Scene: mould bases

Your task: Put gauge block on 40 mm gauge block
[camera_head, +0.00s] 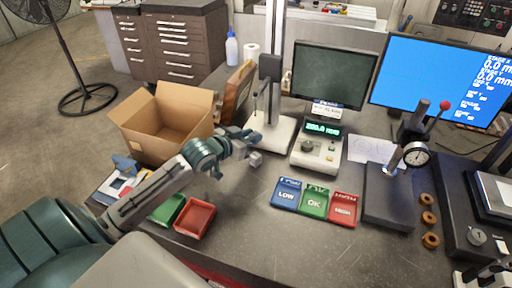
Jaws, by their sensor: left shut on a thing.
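My left gripper (253,149) reaches in from the left over the bench. It is shut on a small grey gauge block (255,159), held at the fingertips above the bench top, left of the blue LOW bin. I cannot make out the 40 mm gauge block for certain; it may be too small to tell or hidden by my arm. My right gripper is not in view.
An open cardboard box (165,120) stands behind my left arm. The LOW (287,194), OK (314,202) and HIGH (343,209) bins lie right of the gripper. A red bin (195,216) is in front. A dial gauge stand (388,209) is farther right.

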